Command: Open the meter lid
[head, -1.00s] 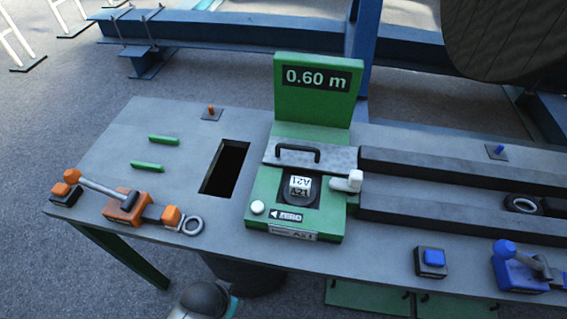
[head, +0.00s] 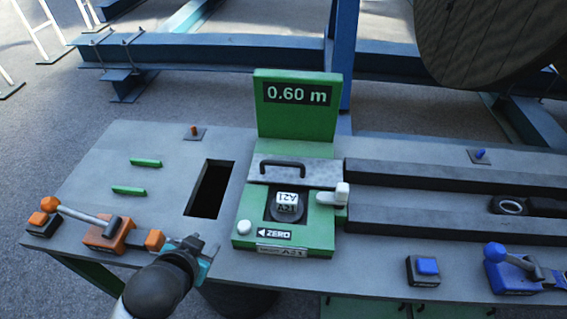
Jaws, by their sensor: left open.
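The green meter (head: 320,240) stands on the bench, with an upright display (head: 297,94) reading 0.60 m. Its grey lid (head: 320,173) lies flat across the body and carries a black arched handle (head: 283,165). A white lever (head: 341,194) sits at the right side and a white button (head: 244,227) at the front left. My left gripper (head: 208,248) is open over the bench's front edge, left of the meter and apart from it. My right gripper is out of view.
An orange lever clamp (head: 104,236) is at the front left, close to my left gripper. A rectangular hole (head: 210,190) lies left of the meter. Dark rails (head: 430,176) run to the right. A blue button (head: 427,266) and blue clamp (head: 510,275) are at the front right.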

